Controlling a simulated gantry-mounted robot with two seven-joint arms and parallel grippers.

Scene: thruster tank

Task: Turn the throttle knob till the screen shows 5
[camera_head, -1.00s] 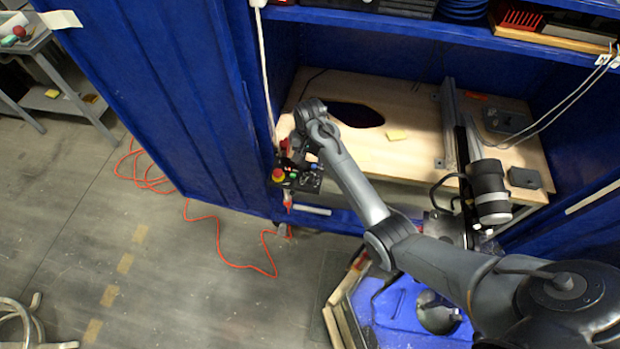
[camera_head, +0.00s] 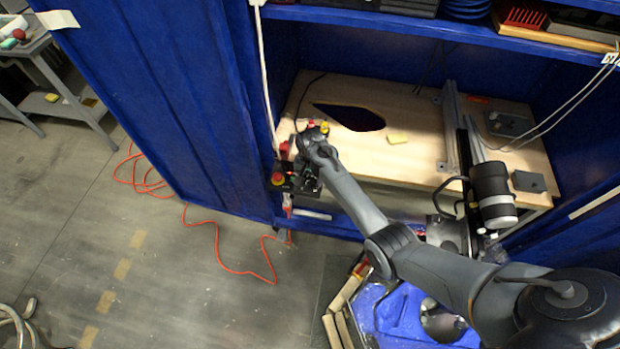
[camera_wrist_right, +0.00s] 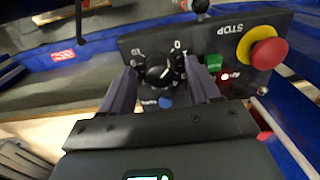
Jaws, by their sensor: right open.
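The black throttle knob (camera_wrist_right: 159,71) sits on a dark control panel with a printed number scale around it. My right gripper (camera_wrist_right: 162,82) is open, with one finger on each side of the knob; I cannot tell whether either finger touches it. In the head view the right gripper (camera_head: 308,183) is at the control panel (camera_head: 284,187) by the cabinet's left edge, and my wrist hides most of the panel. My left gripper is not in view.
A red stop button (camera_wrist_right: 269,53) on a yellow base is at the panel's right. A green button (camera_wrist_right: 213,62) and a blue button (camera_wrist_right: 166,101) lie close to the fingers. An orange cable (camera_head: 228,262) runs over the floor.

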